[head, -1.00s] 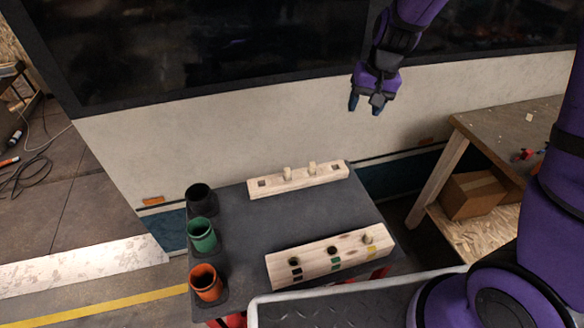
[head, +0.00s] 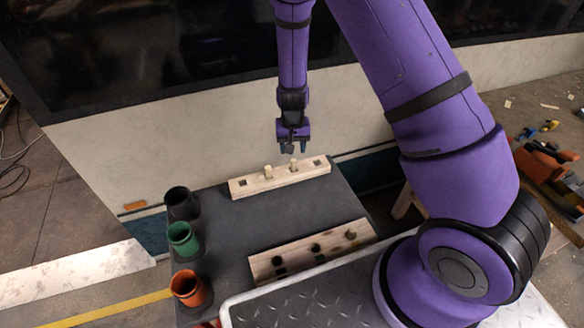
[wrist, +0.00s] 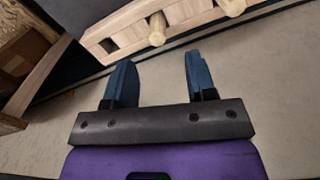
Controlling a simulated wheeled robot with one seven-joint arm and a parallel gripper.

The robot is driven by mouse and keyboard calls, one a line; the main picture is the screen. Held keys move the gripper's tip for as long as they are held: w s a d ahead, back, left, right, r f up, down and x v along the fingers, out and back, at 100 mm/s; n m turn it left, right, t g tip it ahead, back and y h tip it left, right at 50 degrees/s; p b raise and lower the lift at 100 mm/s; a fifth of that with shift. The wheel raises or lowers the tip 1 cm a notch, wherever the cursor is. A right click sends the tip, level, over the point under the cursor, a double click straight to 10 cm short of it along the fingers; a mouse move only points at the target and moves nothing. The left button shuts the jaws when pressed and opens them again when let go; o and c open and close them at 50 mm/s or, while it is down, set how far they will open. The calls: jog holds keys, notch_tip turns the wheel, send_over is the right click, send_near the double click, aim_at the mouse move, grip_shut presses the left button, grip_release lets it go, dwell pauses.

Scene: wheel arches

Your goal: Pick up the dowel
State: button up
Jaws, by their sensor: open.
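Two pale wooden dowels stand upright in the far wooden block: a left one (head: 268,172) and a right one (head: 293,165). My gripper (head: 292,149) is open and empty, pointing down above and behind the far block. In the wrist view the open fingers (wrist: 155,82) are apart from everything. The far block crosses the top of that view, with one dowel (wrist: 157,30) near the fingers and another (wrist: 232,6) partly cut off at the top edge.
The far block (head: 242,190) and near block (head: 262,270) lie on a dark table (head: 225,225). Black (head: 180,203), green (head: 183,238) and orange (head: 188,287) cups line its left edge. A pale vehicle wall (head: 110,155) stands behind. The table's middle is clear.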

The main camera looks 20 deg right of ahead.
aim_at(293, 160)
jog(key=shift+s+f, duration=0.15)
jog(key=shift+f, duration=1.45)
jog(key=shift+s+f, duration=0.1)
jog(key=shift+f, duration=1.45)
jog(key=shift+c, duration=0.4)
grip_shut()
